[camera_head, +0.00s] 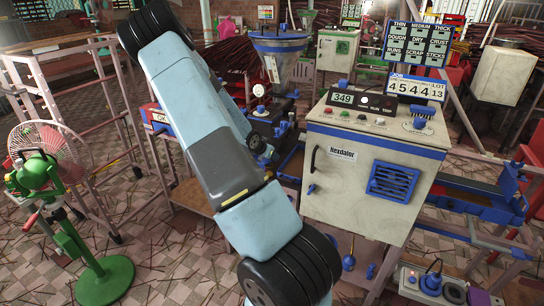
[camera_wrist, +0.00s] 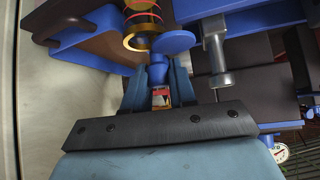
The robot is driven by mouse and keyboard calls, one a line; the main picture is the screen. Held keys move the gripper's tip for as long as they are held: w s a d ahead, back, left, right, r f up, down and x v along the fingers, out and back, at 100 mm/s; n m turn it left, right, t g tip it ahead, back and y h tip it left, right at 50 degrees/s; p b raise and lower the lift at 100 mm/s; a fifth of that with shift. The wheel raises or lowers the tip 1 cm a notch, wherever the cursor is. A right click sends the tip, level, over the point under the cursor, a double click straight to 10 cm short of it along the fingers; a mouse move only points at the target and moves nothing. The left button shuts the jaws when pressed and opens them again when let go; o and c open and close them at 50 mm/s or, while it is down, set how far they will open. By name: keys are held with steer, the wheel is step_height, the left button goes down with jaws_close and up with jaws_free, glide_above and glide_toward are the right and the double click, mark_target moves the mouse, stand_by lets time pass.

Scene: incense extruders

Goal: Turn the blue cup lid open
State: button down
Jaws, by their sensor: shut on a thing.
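In the wrist view, a blue cup lid (camera_wrist: 174,42) shows as a round disc beside the open end of a gold-coloured cup (camera_wrist: 141,30) with red rings. A blue stub (camera_wrist: 158,72) lies just below the disc and looks joined to it. My gripper (camera_wrist: 157,80) is shut on this blue stub, one dark blue finger on each side. The disc sits to the right of the cup's mouth, overlapping its edge in the picture. In the head view my arm crosses the middle, and neither my gripper nor the lid can be made out.
In the wrist view, a grey metal bolt (camera_wrist: 217,62) stands close to the right of the lid. A pale panel (camera_wrist: 50,90) is at the left. In the head view, a white control cabinet (camera_head: 350,190) stands right of my arm and a green fan (camera_head: 45,165) at the left.

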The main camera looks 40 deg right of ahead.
steer(key=shift+w+m+g, duration=0.15)
steer(key=shift+m+g, duration=0.8)
steer(key=shift+m, duration=0.25)
steer(key=shift+w+m+g, duration=0.15)
steer(key=shift+m+g, duration=0.8)
steer(key=shift+m, duration=0.25)
steer(key=shift+m+g, duration=0.3)
steer(key=shift+m, duration=0.2)
steer(key=shift+s+m+g+y, duration=0.1)
steer(key=shift+m+g+y, duration=0.65)
steer(key=shift+m, duration=0.6)
steer(key=shift+m+g+y, duration=0.45)
steer(key=shift+m+g, duration=0.6)
steer(key=shift+m, duration=0.3)
steer(key=c, duration=1)
jaws_free()
steer(key=shift+o, duration=0.2)
steer(key=v, duration=1.3)
steer(key=shift+w+r, duration=0.15)
steer(key=shift+w, duration=0.15)
